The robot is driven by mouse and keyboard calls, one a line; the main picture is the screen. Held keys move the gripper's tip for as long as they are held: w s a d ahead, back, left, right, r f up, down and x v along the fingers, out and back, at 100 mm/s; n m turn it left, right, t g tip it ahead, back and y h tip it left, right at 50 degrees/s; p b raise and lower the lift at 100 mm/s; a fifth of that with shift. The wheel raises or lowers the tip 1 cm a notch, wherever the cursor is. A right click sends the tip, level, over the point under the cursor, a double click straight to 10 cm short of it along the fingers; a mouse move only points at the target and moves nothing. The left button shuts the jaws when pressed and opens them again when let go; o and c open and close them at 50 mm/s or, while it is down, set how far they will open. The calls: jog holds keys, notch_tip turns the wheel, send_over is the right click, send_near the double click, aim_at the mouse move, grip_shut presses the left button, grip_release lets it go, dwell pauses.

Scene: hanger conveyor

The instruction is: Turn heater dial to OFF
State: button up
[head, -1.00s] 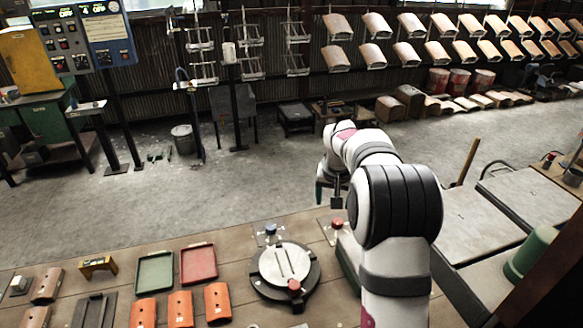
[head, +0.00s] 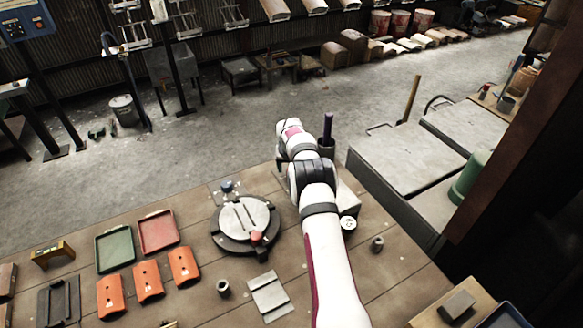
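No dial marked as a heater dial can be made out. A blue control panel (head: 25,20) with small knobs and buttons shows at the top left corner, cut off by the picture's edge. Its labels are too small to read. My white arm reaches from the bottom of the picture over the bench. My gripper (head: 281,166) is at its far end, mostly hidden behind my own wrist, and far to the right of the panel. Whether it is open or holds anything cannot be seen.
A round black fixture (head: 245,226) with a red knob (head: 255,237) and a blue knob (head: 226,187) sits left of my arm. Green (head: 115,248) and red (head: 158,231) trays and several orange tiles lie further left. A dark upright cylinder (head: 327,128) stands beside my wrist. Open floor lies beyond.

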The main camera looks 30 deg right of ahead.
grip_shut()
dwell(0.3)
jog(key=n+y, duration=0.1)
jog(key=n, duration=0.4)
jog(key=shift+d+t+y, duration=0.15)
jog(key=shift+t+y, duration=0.15)
jog(key=shift+y, duration=0.1)
jog(key=shift+n+y, duration=0.8)
jog(key=shift+n, duration=1.1)
